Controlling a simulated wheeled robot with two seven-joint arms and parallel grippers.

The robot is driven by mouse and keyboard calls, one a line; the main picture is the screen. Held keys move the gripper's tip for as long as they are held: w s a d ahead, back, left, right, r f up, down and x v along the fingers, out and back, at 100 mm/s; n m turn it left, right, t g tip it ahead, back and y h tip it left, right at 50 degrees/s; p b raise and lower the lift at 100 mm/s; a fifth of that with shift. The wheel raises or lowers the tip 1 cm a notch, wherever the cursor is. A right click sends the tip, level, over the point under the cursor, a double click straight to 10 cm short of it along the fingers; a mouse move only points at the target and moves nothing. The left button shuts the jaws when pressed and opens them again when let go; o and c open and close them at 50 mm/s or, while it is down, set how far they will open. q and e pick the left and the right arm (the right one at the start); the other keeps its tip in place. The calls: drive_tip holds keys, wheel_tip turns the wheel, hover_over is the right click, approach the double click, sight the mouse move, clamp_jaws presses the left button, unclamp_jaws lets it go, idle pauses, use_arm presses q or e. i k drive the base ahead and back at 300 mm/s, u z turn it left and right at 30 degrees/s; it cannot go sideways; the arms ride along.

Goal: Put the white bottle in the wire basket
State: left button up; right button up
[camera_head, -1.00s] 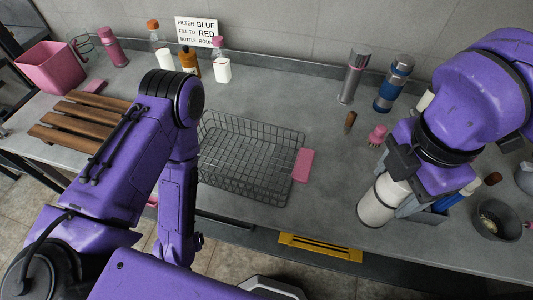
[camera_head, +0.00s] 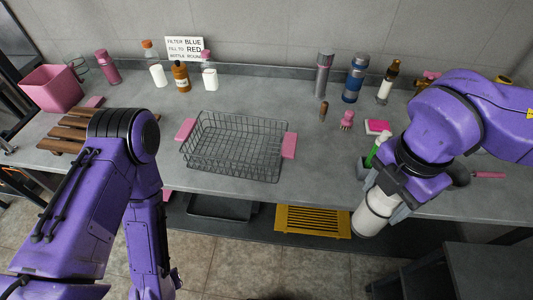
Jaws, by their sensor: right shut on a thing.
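My right gripper (camera_head: 388,198) is shut on the white bottle (camera_head: 373,216), a white cylinder with a grey band at its lower end. The bottle hangs tilted at the counter's front edge, right of the basket and apart from it. My gripper hides its upper part. The wire basket (camera_head: 235,150) is an empty dark grid with pink handles (camera_head: 289,146), standing on the counter at the middle. My left arm is folded at the left of the view, and its gripper does not show.
Bottles (camera_head: 181,78) stand along the back wall at left, and flasks (camera_head: 354,80) at back right. A pink brush (camera_head: 346,121), a pink sponge (camera_head: 377,127) and a green-topped item (camera_head: 376,150) lie between basket and right arm. A wooden rack (camera_head: 68,135) is at left.

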sight(239, 152)
drive_tip(key=u, duration=2.05)
drive_tip(key=i, duration=1.15)
drive_tip(key=z, duration=2.2)
